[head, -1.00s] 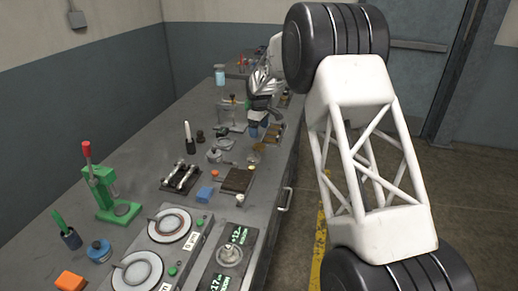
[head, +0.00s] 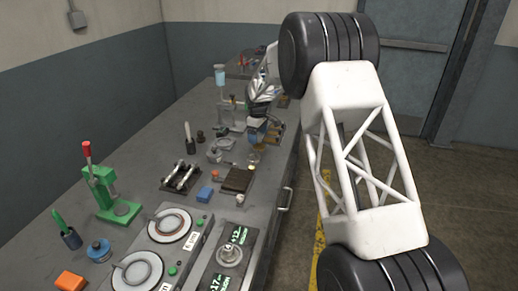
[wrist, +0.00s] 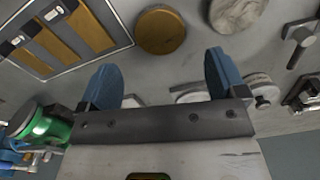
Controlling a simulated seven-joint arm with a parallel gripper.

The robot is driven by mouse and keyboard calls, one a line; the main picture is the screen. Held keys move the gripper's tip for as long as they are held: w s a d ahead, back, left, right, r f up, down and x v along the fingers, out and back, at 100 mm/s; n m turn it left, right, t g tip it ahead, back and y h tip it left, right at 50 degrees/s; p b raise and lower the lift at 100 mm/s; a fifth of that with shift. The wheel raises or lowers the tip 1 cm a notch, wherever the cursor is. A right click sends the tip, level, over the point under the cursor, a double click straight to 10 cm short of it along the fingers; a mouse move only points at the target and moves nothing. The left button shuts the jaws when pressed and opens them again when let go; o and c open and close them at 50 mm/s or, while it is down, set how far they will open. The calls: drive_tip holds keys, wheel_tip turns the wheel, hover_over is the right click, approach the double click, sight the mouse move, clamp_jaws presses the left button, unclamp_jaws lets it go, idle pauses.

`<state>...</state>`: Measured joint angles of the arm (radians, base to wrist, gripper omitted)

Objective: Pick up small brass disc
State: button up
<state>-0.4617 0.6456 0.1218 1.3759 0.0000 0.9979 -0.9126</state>
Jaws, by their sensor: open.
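A round brass-coloured disc (wrist: 160,30) lies on the grey bench at the top middle of the wrist view. In the head view a small tan disc (head: 254,157), which looks like the same one, lies just in front of my gripper (head: 262,136). In the wrist view my gripper (wrist: 163,79) shows two blue fingertips set wide apart with nothing between them. The brass disc is beyond the fingertips, apart from them. A greyish, streaked disc (wrist: 237,10) lies to its right, past the right fingertip.
A framed tray with brass-coloured bars (wrist: 85,28) is at the wrist view's upper left. In the head view a dark brown block (head: 237,180), a blue block (head: 205,194) and a green press (head: 105,190) stand nearer on the bench. The bench edge is close on the right.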

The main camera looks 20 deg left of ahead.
sight(258, 146)
drive_tip(key=shift+f, duration=0.1)
drive_tip(key=shift+f, duration=2.5)
drive_tip(key=c, duration=1.2)
drive_tip(key=shift+r, duration=0.15)
drive_tip(key=shift+r, duration=0.8)
wheel_tip(258, 146, up, 2)
drive_tip(key=s+d, duration=0.2)
drive_tip(key=s, duration=0.2)
drive_tip(key=s+d, duration=0.2)
drive_tip(key=s, duration=0.3)
drive_tip(key=s+d+r, duration=0.1)
drive_tip(key=s+d, duration=0.2)
drive_tip(key=s, duration=0.2)
drive_tip(key=shift+s, duration=0.2)
drive_tip(key=shift+r, duration=0.1)
